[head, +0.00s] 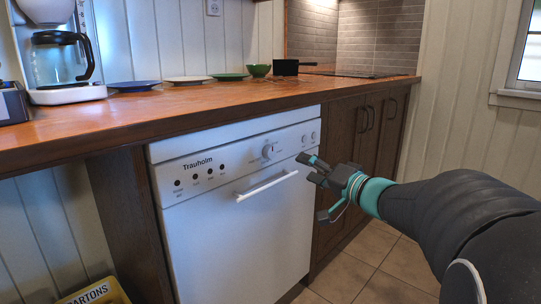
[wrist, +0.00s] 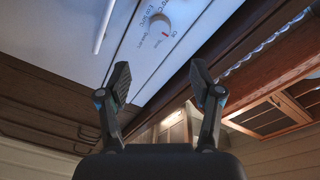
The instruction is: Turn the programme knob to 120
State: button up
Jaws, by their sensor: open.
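The white programme knob (head: 268,151) is on the control panel of the white dishwasher (head: 230,235). In the wrist view the round knob (wrist: 158,24) shows beyond the fingertips, with a small red mark at its edge. The printed labels around it are too small and tilted to read surely, and I cannot make out 120. My gripper (head: 312,169) is open and empty, in front of the panel and to the right of the knob, apart from it. In the wrist view the two fingers of my gripper (wrist: 162,78) stand wide apart.
A white bar handle (head: 267,186) sticks out below the knob. The wooden worktop (head: 190,104) overhangs above, carrying a coffee maker (head: 60,60), plates, a green bowl and a black pot. Floor in front is clear.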

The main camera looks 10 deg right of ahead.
aim_at(272, 154)
jog(key=p+x, duration=0.1)
jog(key=x, duration=1.2)
jog(key=shift+a, duration=0.1)
jog(key=shift+f, duration=0.1)
jog(key=c, duration=1.1)
